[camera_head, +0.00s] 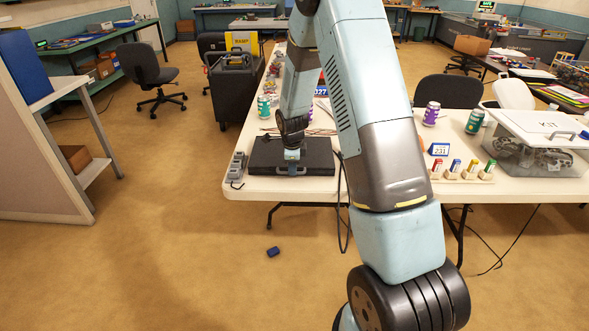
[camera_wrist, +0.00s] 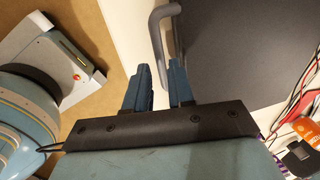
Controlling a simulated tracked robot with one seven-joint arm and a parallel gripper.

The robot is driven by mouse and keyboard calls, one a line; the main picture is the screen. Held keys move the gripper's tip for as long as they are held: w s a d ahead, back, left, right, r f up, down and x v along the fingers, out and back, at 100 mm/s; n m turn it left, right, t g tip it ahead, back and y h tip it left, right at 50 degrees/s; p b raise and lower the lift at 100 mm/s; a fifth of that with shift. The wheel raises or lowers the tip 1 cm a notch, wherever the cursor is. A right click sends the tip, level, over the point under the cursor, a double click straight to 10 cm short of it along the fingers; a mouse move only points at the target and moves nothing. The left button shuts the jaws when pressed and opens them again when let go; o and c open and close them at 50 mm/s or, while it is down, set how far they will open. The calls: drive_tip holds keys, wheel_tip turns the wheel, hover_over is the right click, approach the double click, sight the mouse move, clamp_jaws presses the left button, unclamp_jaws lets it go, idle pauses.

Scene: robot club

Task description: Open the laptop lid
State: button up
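The closed laptop (camera_head: 318,157) is a dark, flat slab lying on the white table, with a grey handle (camera_wrist: 157,35) along its near edge. In the wrist view, its dark lid (camera_wrist: 240,45) fills the upper right. My gripper (camera_head: 291,163) points down at the handle at the middle of that edge. In the wrist view, my gripper's two blue fingers (camera_wrist: 159,66) stand apart, with the handle bar running down into the gap between them. The fingers partly hide the bar's lower end, and I see no clear grip on it.
A grey power strip (camera_head: 236,167) sits left of the laptop. Cables lie behind the laptop. A small blue block (camera_head: 273,252) lies on the open floor.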

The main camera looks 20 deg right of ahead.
drive_tip(key=shift+w+d+f, duration=0.1)
drive_tip(key=shift+f, duration=0.6)
clamp_jaws()
